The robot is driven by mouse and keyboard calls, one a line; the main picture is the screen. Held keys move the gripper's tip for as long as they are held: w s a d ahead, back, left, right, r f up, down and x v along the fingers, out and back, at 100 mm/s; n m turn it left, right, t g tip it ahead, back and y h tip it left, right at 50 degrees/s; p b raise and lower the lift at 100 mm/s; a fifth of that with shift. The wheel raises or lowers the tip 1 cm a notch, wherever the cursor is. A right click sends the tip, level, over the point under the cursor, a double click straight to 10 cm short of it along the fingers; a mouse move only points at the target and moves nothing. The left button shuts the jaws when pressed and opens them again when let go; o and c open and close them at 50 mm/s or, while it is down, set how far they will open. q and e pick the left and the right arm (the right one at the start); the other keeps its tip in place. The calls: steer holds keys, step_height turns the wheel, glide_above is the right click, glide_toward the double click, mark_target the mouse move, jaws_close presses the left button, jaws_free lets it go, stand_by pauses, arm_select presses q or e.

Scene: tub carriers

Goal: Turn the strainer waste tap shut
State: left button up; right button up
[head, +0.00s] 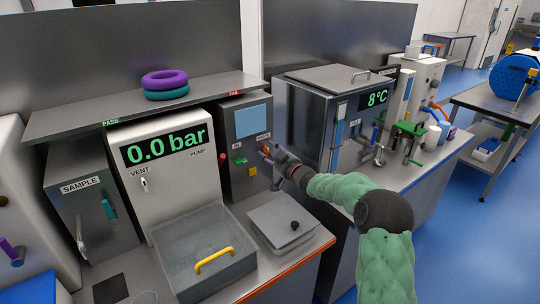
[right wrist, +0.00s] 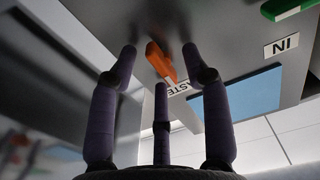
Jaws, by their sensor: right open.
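The strainer waste tap is an orange lever (head: 265,149) on the front of a grey panel box (head: 243,118), under a label that reads WASTE. In the right wrist view the orange lever (right wrist: 160,62) stands slanted between my finger tips, and the label beside it is partly covered. My right gripper (head: 272,158) is at the tap, its fingers open around the lever in the right wrist view (right wrist: 162,72). I cannot tell whether a finger touches it. My fingers hide part of the lever in the head view. My left gripper is not in view.
A green tap (head: 240,160) labelled IN sits left of the waste tap, with a yellow part (head: 252,171) below. A steel tank (head: 308,110) with an 8°C display stands close on the right. A grey lidded box (head: 284,222) lies on the bench below.

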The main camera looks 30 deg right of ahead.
steer(key=shift+w, duration=0.1)
jaws_close()
steer(key=shift+f+m+p, duration=0.2)
steer(key=shift+m+p, duration=2.6)
steer(key=shift+m, duration=0.2)
steer(key=shift+f+m+p, duration=0.2)
steer(key=shift+m+p, duration=2.65)
steer(key=shift+m, duration=0.15)
steer(key=shift+f+m+p, duration=0.2)
steer(key=shift+m+p, duration=2.6)
steer(key=shift+m, duration=0.2)
steer(key=shift+f, duration=0.1)
jaws_free()
